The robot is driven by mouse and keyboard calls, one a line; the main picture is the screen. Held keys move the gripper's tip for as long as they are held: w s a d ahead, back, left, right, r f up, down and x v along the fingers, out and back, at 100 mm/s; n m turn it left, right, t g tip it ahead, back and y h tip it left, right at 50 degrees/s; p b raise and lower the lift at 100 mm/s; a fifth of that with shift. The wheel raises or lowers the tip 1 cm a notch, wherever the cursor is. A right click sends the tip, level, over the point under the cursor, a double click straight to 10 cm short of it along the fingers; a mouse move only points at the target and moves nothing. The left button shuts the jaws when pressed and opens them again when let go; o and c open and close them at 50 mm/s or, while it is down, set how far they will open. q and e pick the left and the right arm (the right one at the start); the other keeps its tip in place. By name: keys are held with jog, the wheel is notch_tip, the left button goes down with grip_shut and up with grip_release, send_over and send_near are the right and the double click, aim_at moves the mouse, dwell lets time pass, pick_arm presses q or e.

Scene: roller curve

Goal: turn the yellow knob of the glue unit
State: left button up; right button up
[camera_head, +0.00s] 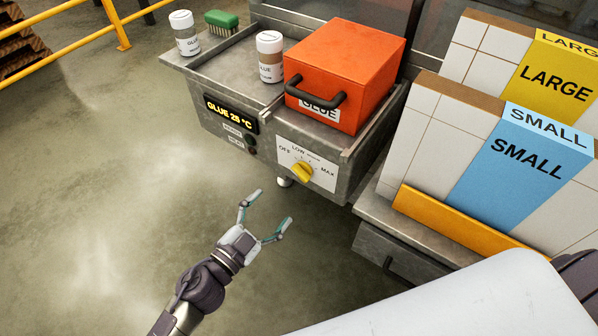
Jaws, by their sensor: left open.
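The grey metal glue unit (265,125) stands at the upper middle. Its yellow knob (302,172) sits on a white dial plate (320,178) marked OFF, LOW and MAX on the front face. The knob lies a little below the LOW mark; its exact setting is hard to tell. A display (231,114) to its left reads GLUE 28 °C. My left gripper (268,208) is open and empty, below and to the left of the knob and apart from it. My right gripper is not in view.
An orange glue box (345,65) with a dark handle sits on the unit. Two glue jars (185,34) (270,58) and a green brush (221,20) stand on its top. Boards marked SMALL (525,155) and LARGE (553,80) stand at right.

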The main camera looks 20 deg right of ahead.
aim_at(300, 177)
pick_arm(q)
jog(key=x, duration=1)
jog(key=shift+w+d, duration=0.1)
jog(key=shift+w, duration=0.05)
jog(key=shift+w+d+b, duration=0.35)
jog(key=shift+w+d, duration=0.15)
jog(key=shift+d, duration=0.05)
jog(key=c, duration=1.2)
jog(key=shift+o, duration=0.2)
jog(key=m, duration=0.3)
jog(key=shift+s+f+m, duration=0.1)
jog(key=shift+m, duration=0.3)
jog(key=shift+f+m+b, duration=0.1)
jog(key=shift+m+b, duration=0.25)
jog(key=shift+m, duration=1.55)
jog(key=shift+d, duration=0.1)
